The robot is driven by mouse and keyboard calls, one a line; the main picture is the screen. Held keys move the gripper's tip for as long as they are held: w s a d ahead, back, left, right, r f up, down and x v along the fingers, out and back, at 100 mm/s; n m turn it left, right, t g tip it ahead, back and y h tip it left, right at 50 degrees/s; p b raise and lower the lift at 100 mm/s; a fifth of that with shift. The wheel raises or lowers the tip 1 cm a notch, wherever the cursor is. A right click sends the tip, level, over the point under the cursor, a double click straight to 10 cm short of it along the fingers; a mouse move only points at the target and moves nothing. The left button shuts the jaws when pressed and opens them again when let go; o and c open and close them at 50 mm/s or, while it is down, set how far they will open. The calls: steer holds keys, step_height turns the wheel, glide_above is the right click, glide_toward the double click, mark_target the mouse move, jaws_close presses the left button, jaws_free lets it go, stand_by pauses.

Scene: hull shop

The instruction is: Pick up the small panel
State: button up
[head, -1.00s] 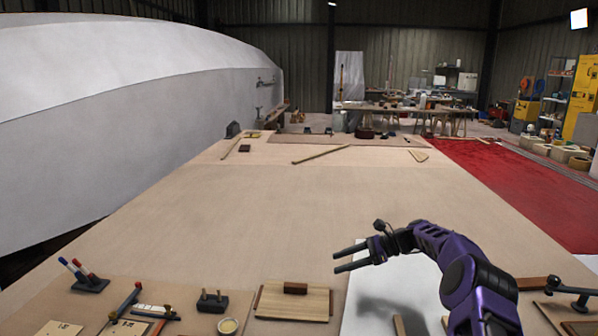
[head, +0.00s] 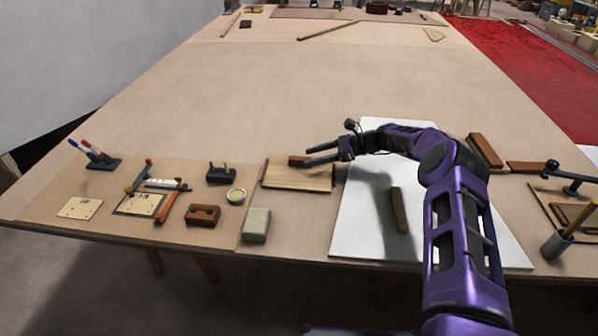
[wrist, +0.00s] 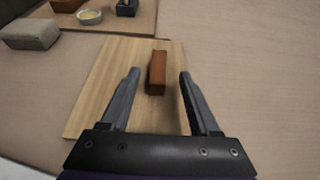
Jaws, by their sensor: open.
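A thin light-wood panel (head: 297,178) lies flat on the table in the head view, left of a white sheet. A red-brown block (head: 298,160) sits on it near its far edge. In the wrist view, the panel (wrist: 100,95) lies below my gripper, and the block (wrist: 157,72) shows between the fingers. My gripper (head: 308,156) is open and empty, its fingers pointing left above the panel's far right part. The wrist view shows the gripper (wrist: 159,74) with a finger on each side of the block; height above it cannot be told. Part of the panel is hidden by the gripper.
Left of the panel are a grey block (head: 256,225), a small bowl (head: 236,196), a dark two-post stand (head: 221,173), a brown block (head: 203,215) and clamps. The white sheet (head: 350,225) carries a brown strip (head: 399,210).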

mark_target(303, 159)
steer(key=x, duration=0.4)
steer(key=shift+s+a, duration=0.1)
steer(key=shift+a, duration=0.3)
jaws_close()
